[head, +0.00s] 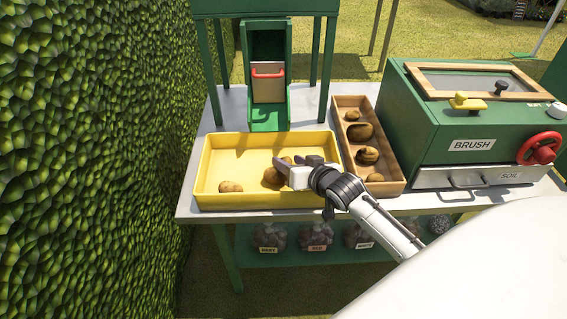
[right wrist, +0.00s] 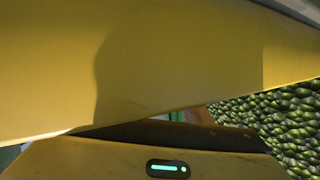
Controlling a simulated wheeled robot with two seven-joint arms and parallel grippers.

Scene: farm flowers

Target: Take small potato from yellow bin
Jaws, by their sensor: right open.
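The yellow bin (head: 222,200) stands at the front of the grey table. A small potato (head: 231,186) lies near its front left corner. Another potato (head: 272,176) lies nearer the bin's middle, beside my right gripper (head: 284,167). More potato surface shows behind the gripper, partly covered by it. My right gripper is open, low over the right half of the bin, with its fingers pointing left. I cannot tell whether a finger touches a potato. In the right wrist view, the yellow bin (right wrist: 170,60) fills much of the picture and no potato shows. My left gripper is not in view.
A wooden tray (head: 395,188) with several potatoes stands right of the bin. A green chute (head: 268,118) with a red-handled gate (head: 268,73) is behind it. A green brush machine (head: 440,125) stands at the right. A hedge (head: 90,150) borders the left.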

